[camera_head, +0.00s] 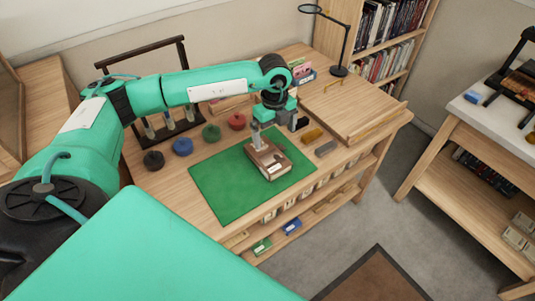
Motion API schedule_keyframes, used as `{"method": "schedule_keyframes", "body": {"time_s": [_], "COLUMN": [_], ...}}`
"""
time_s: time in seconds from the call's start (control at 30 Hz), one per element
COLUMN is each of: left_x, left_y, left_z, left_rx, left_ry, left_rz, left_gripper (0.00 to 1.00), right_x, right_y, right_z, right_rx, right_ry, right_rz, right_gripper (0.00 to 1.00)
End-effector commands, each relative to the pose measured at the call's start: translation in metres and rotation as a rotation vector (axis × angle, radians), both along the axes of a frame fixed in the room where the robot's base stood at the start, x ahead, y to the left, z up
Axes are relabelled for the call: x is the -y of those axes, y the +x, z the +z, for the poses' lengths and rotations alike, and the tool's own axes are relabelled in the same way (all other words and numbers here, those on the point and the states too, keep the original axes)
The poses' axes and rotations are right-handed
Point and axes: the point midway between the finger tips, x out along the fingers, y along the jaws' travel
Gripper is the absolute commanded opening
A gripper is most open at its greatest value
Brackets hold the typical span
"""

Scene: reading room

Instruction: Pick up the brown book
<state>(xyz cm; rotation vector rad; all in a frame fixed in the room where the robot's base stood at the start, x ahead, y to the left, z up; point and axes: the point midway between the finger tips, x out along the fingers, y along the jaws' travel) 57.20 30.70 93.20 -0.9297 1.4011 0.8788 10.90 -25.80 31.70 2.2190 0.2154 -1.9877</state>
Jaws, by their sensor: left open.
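The brown book (267,167) lies on a green mat (222,183) on the wooden table, with a pale edge of pages showing. My left gripper (262,146) points down right over the book's far part, with its fingers apart. One finger shows at the book's left far edge. I cannot tell whether the fingers touch the book, and part of the book's top is hidden by the gripper. My right gripper is not in view.
Several round coloured pieces, including a red one (237,121) and a blue one (183,146), stand behind the mat. A yellow block (313,135) and a grey block (326,149) lie to its right. A slanted wooden board (350,100) and a lamp (340,71) stand farther right.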

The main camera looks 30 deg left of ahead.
Motion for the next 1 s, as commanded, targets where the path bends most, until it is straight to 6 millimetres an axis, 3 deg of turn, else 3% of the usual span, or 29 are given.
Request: {"method": "schedule_keyframes", "body": {"time_s": [0.17, 0.5, 0.73, 1.0], "left_x": [-0.01, -0.008, -0.008, -0.005], "left_y": [-0.001, 0.0, -0.001, -0.001], "left_z": [-0.013, -0.074, -0.089, -0.128], "left_rx": [-0.001, 0.001, 0.0, 0.0], "left_ry": [0.045, 0.039, 0.039, 0.039], "left_rz": [0.023, 0.02, 0.02, 0.02], "left_gripper": [1.0, 1.0, 1.0, 1.0], "right_x": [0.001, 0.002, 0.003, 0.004], "right_y": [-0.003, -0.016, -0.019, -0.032], "right_z": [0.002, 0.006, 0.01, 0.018], "right_rx": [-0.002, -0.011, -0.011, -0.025], "right_ry": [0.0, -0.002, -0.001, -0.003], "right_rz": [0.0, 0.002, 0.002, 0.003], "right_gripper": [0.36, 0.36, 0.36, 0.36]}}
